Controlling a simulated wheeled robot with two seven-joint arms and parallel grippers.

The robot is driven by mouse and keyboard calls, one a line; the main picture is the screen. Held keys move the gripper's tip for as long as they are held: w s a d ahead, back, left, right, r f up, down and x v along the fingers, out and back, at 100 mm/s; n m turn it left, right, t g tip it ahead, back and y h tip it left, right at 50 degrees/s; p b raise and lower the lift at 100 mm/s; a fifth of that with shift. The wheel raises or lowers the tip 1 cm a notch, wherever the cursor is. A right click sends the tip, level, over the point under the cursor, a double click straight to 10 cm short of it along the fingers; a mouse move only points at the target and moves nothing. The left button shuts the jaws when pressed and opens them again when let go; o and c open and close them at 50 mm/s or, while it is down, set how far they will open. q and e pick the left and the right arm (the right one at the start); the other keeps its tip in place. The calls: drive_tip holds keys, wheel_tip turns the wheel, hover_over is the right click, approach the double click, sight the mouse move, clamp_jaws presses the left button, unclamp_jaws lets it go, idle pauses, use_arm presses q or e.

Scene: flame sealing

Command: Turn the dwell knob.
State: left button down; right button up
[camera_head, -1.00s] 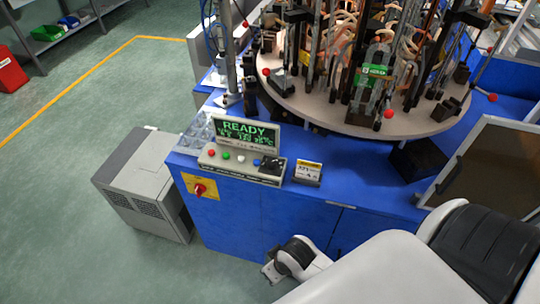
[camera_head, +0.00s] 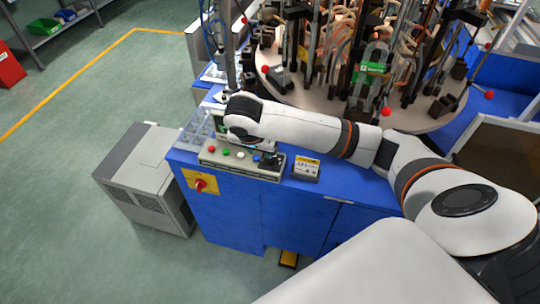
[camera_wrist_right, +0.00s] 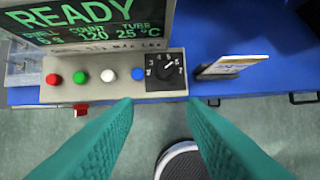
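The dwell knob (camera_wrist_right: 165,69) is a black dial on a dark square plate with white numbers, at the right end of the control panel. In the head view the knob (camera_head: 270,160) sits on the panel's right end. My right gripper (camera_wrist_right: 160,105) shows as two teal fingers, spread apart with nothing between them. In the wrist view the knob lies just beyond the fingertips, between their lines, and appears untouched. In the head view my right forearm reaches over the panel from the right; its fingers cannot be made out there. My left gripper is not in view.
Red, green, white and blue buttons (camera_wrist_right: 109,75) line the panel (camera_wrist_right: 70,97) left of the knob. The READY display (camera_wrist_right: 80,20) stands behind. A small sign (camera_wrist_right: 232,65) stands right of the knob. The round carousel (camera_head: 330,108) with upright fixtures is behind.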

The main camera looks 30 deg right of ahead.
sight(271, 159)
drive_tip(key=shift+m+h, duration=0.3)
drive_tip(key=shift+m, duration=0.3)
drive_tip(key=x, duration=0.3)
drive_tip(key=d+x, duration=0.1)
drive_tip(key=x, duration=0.7)
drive_tip(key=shift+w+d+r+p, duration=0.15)
drive_tip(key=shift+w+d+p, duration=0.2)
drive_tip(key=shift+w+d, duration=0.1)
